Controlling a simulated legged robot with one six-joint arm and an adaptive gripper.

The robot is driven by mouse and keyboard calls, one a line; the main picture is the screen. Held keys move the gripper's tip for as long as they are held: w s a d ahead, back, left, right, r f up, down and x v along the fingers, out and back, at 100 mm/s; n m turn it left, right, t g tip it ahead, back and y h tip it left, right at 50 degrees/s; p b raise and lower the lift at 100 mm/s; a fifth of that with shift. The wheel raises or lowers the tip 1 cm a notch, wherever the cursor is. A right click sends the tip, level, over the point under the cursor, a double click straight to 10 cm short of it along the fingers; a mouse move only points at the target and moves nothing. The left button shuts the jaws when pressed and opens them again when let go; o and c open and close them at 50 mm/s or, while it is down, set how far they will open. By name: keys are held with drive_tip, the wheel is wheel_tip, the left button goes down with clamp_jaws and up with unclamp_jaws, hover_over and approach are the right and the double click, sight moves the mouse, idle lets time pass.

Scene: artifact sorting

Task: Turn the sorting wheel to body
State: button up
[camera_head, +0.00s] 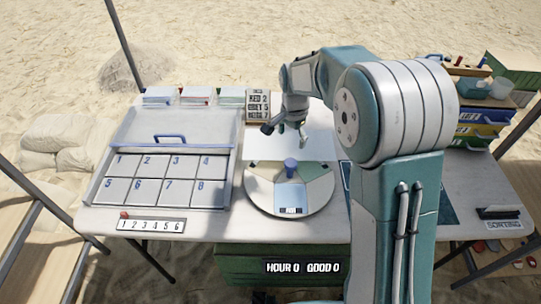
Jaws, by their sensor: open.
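The sorting wheel (258,199) is a round disc lying flat on the table, split into coloured sectors. A blue knob (291,167) stands at its middle. A light blue sector faces the front edge, with a small dark label on its rim that is too small to read. My gripper (291,137) is open and empty, above and behind the knob, in front of a white sheet. It does not touch the knob. My arm hides part of the table to the right of the wheel.
A numbered tray (232,165) with a blue-handled clear lid lies left of the wheel. A sign board (258,105) and paper stacks (160,95) stand at the back. Coloured bins (480,130) are stacked at the right. A numbered strip (151,225) lies at the front left.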

sight(291, 162)
drive_tip(key=f, duration=0.1)
drive_tip(key=d+f, duration=0.1)
drive_tip(key=f, duration=0.2)
drive_tip(key=shift+w+d+f, duration=0.2)
drive_tip(key=shift+d+f, duration=0.15)
drive_tip(key=shift+f, duration=0.05)
drive_tip(key=f, duration=0.2)
drive_tip(key=a+f, duration=0.2)
drive_tip(key=f, duration=0.1)
drive_tip(key=shift+f, duration=0.65)
drive_tip(key=shift+d+f, duration=0.2)
drive_tip(key=shift+d, duration=0.5)
drive_tip(key=shift+a, duration=0.3)
clamp_jaws()
